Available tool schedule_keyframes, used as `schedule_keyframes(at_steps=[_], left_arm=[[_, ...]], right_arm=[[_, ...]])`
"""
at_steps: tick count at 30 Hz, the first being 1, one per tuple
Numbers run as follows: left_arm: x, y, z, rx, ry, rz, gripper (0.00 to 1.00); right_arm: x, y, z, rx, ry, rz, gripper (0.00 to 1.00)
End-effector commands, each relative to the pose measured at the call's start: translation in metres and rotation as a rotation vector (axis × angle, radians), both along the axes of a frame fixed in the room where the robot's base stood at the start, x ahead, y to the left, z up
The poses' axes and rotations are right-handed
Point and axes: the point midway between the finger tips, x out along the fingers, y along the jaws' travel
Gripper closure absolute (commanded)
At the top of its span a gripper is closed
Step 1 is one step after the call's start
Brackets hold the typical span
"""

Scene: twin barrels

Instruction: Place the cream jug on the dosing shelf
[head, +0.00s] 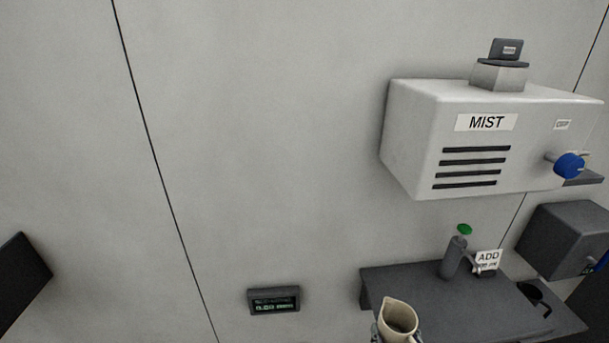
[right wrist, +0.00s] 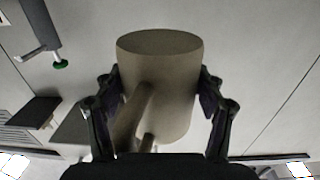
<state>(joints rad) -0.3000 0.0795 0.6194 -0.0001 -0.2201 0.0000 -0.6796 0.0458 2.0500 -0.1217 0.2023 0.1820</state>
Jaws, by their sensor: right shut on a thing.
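The cream jug (head: 398,317) shows at the bottom of the head view, upright, with its open mouth and spout up. My right gripper (right wrist: 160,82) is shut on the jug, with one finger on each side of its body; in the head view only a bit of it shows at the bottom edge. The jug body fills the middle of the right wrist view (right wrist: 165,75). The dark dosing shelf (head: 410,278) stands out from the wall behind the jug. The jug overlaps its front left part in the picture; I cannot tell if they touch. My left gripper is not in view.
A dark tap with a green top (head: 453,258) and an ADD sign (head: 487,259) stand at the shelf's back. A white MIST box (head: 420,130) with a blue knob (head: 569,165) hangs above. A small display (head: 273,301) is on the wall to the left.

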Motion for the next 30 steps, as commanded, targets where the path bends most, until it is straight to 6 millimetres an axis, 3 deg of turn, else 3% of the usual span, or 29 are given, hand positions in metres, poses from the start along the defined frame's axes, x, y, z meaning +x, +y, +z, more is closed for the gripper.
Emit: schedule_keyframes(at_steps=[10,30], left_arm=[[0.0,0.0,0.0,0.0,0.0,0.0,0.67],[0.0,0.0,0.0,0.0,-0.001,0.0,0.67]], right_arm=[[0.053,0.028,0.003,0.004,-0.002,-0.048,0.66],[0.056,0.029,0.003,-0.003,-0.003,-0.053,0.66]])
